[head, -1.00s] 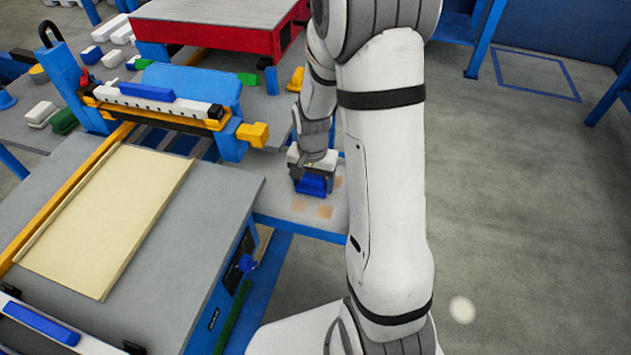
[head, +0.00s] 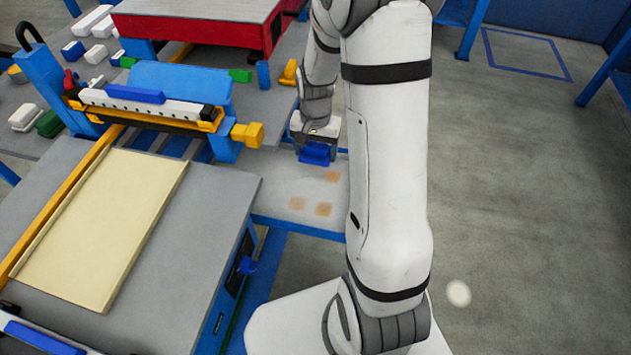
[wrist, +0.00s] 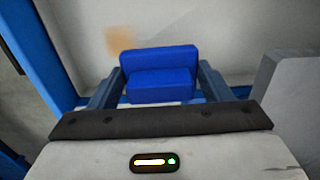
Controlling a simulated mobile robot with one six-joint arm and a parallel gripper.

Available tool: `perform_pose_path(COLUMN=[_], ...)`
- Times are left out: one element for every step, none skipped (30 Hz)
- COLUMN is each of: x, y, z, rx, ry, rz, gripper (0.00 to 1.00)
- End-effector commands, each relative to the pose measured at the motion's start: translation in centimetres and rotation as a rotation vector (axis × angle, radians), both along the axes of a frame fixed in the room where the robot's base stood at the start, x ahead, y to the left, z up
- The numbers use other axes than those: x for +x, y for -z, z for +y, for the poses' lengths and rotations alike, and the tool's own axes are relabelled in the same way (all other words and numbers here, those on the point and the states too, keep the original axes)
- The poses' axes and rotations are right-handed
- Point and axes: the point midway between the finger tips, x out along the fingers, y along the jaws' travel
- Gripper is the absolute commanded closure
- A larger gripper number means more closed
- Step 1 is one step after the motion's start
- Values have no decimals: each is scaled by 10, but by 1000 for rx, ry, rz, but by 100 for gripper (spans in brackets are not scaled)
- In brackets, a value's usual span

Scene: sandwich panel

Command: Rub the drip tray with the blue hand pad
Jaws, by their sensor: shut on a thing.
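The drip tray (head: 275,205) is a pale grey flat surface right of the grey bench, with brownish stains (head: 323,209) on its near part. My gripper (head: 316,148) is shut on the blue hand pad (head: 315,155) over the far part of the tray, beyond the visible stains. In the wrist view the pad (wrist: 160,72) sits between the two fingers of my gripper (wrist: 160,85). One faint stain (wrist: 120,40) shows just beyond the pad there. I cannot tell whether the pad touches the tray. My arm hides the tray's right side.
A blue clamp frame with a yellow block (head: 247,134) stands left of the tray. A grey bench with a cream panel (head: 100,225) lies at the left. A red-sided table (head: 200,30) stands behind. The floor at the right is open.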

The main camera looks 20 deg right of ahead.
Motion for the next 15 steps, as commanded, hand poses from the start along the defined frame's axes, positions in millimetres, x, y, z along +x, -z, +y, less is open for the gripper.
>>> perform_pose_path(x=[0, 0, 0, 0, 0, 0, 0, 0, 0, 0, 0, 0, 0, 0, 0], y=[-9, -11, -15, -18, -21, -24, -27, -30, -33, -35, -37, -40, -42, -43, -44], z=[0, 0, 0, 0, 0, 0, 0, 0, 0, 0, 0, 0, 0, 0, 0], rx=[-1, -1, -1, -1, -1, -1, -1, -1, 0, 0, 0, -1, -1, -1, 0], ry=[0, 0, 0, 0, 0, 0, 1, 1, 1, 1, 1, 1, 1, 1, 1], rz=[-1, -1, -1, -1, -1, -1, -1, -1, -1, -1, -1, -1, -1, -1, 0], gripper=[49, 49, 49, 49, 49, 49, 49, 49, 49, 49, 49, 49, 49, 49, 49])
